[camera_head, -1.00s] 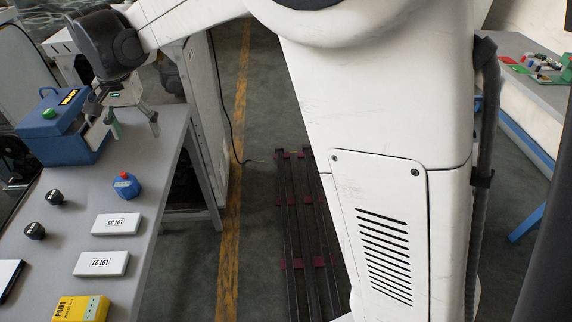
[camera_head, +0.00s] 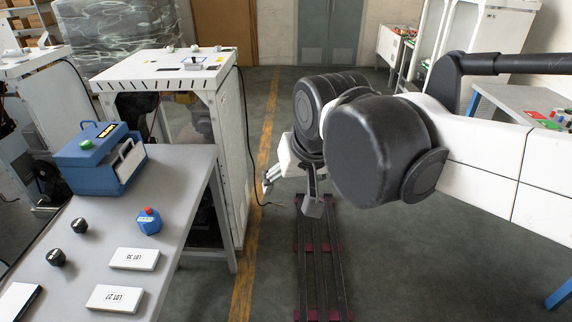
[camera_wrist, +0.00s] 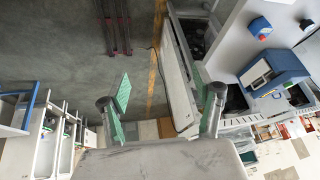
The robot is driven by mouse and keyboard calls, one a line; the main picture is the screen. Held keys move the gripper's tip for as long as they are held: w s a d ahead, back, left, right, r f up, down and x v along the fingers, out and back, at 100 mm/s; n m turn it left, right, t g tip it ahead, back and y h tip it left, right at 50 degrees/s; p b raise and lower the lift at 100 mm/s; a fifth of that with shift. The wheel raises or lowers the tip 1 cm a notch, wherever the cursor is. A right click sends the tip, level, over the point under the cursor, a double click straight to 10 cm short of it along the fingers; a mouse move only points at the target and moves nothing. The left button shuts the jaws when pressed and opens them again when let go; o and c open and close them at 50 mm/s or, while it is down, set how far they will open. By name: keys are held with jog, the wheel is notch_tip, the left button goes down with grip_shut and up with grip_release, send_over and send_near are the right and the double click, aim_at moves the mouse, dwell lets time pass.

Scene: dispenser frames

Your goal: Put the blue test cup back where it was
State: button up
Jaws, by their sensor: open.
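A small blue container with a red top (camera_head: 148,221) stands upright on the grey table (camera_head: 190,185). It is the only small blue thing I see, and I cannot tell whether it is the test cup. It also shows at the upper right of the wrist view (camera_wrist: 261,27). My gripper (camera_head: 291,192) is open over the aisle, right of the table and apart from everything on it. In the wrist view its green-padded fingers (camera_wrist: 165,98) are spread with nothing between them. A blue machine with a green button (camera_head: 100,165) stands at the table's far end; its inside is hidden.
Two black knobs (camera_head: 80,226) and two white lot boxes (camera_head: 135,259) lie on the table. A white cabinet (camera_head: 170,72) stands behind it. Dark floor rails (camera_head: 318,265) run below my gripper.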

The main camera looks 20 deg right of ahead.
jog(key=s+d+f+t, duration=0.1)
jog(key=s+d+f, duration=0.3)
jog(key=s, duration=0.3)
jog(key=shift+s+d+f+n+t+h, duration=0.2)
jog(key=shift+s+d+n+t+h, duration=0.1)
jog(key=shift+d+n, duration=0.15)
jog(key=shift+f+b, duration=0.9)
